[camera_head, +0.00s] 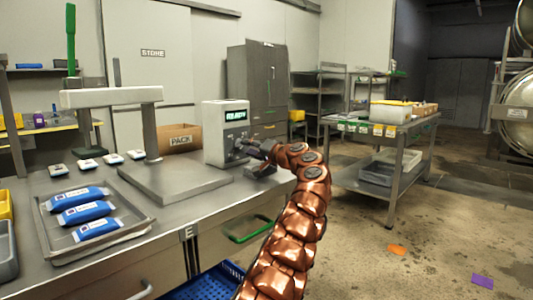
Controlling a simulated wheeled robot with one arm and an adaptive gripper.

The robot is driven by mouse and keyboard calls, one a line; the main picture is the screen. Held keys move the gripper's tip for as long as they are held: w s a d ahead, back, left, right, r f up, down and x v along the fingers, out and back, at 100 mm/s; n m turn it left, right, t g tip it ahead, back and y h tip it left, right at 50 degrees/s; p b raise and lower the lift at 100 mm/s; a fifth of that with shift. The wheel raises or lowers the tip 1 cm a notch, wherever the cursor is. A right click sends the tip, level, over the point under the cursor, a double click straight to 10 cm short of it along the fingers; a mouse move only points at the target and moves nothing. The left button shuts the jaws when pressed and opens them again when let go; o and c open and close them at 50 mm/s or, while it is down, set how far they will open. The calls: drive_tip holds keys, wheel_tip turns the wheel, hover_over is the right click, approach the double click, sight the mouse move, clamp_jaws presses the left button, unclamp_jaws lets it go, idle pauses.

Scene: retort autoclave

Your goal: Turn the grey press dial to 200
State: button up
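The press is a white frame with a flat metal base (180,180) and a crossbar, standing on the steel table. A white control box (213,150) with a lit green display (235,115) stands at its right. The display text is too small to read surely. My copper arm reaches up from the bottom to the box's front. My gripper (246,146) is at the lower part of that front, where the dial seems to be. The dial is mostly hidden by the gripper, and I cannot tell whether the fingers touch it or how far they are closed.
A metal tray (130,225) with blue-and-white pouches lies at the left of the table. Small white packs (88,163) and a PACK carton (180,138) are behind. A blue crate (205,285) is below.

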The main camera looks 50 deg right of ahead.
drive_tip(key=s, duration=0.6)
drive_tip(key=shift+s, duration=0.35)
drive_tip(key=shift+s+d, duration=0.2)
drive_tip(key=shift+s+d+f, duration=0.1)
drive_tip(key=shift+s, duration=0.55)
drive_tip(key=shift+s+a, duration=0.35)
drive_tip(key=shift+a, duration=0.15)
